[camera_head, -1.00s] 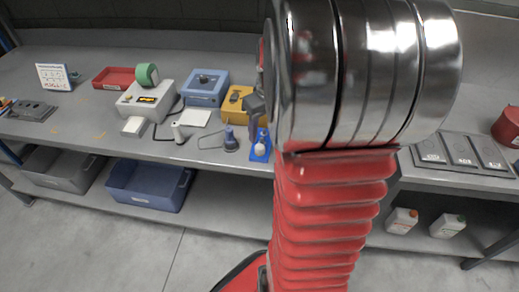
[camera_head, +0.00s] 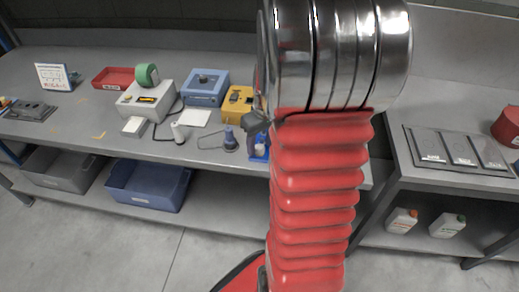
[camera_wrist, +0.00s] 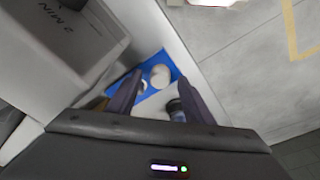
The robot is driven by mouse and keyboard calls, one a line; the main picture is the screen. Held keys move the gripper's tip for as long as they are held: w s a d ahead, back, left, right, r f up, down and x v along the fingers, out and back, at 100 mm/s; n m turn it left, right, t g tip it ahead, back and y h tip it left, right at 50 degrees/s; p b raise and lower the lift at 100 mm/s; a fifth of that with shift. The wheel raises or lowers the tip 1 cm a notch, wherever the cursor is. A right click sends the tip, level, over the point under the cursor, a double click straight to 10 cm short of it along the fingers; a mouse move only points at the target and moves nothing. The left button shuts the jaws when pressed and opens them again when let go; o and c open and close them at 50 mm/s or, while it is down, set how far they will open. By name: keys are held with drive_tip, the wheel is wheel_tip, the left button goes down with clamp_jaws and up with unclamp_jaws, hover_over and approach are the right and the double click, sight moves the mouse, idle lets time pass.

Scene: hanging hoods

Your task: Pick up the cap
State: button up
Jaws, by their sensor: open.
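A small white rounded piece, likely the cap (camera_wrist: 160,76), sits on a blue holder (camera_wrist: 151,64) in the wrist view. In the head view the blue holder (camera_head: 252,152) stands near the front edge of the bench, partly hidden by my arm, with a whitish piece (camera_head: 260,149) on it. My gripper (camera_wrist: 157,94) is open and empty, its two dark fingers pointing toward the holder. The white piece shows in the gap between the fingers, beyond their tips. My gripper (camera_head: 256,121) also shows in the head view, above the holder.
A dark blue-based item (camera_head: 230,140) stands just left of the holder. A yellow box (camera_head: 238,103) and a blue box (camera_head: 205,88) stand behind. A grey panel (camera_head: 460,150) lies on the right bench.

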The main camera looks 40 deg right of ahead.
sight(260, 147)
drive_tip(key=shift+f, duration=0.3)
drive_tip(key=shift+c, duration=0.5)
drive_tip(key=c, duration=1)
drive_tip(key=shift+r, duration=0.15)
wheel_tip(260, 147, up, 10)
drive_tip(key=shift+f, duration=0.1)
drive_tip(key=shift+w, duration=0.1)
idle(0.3)
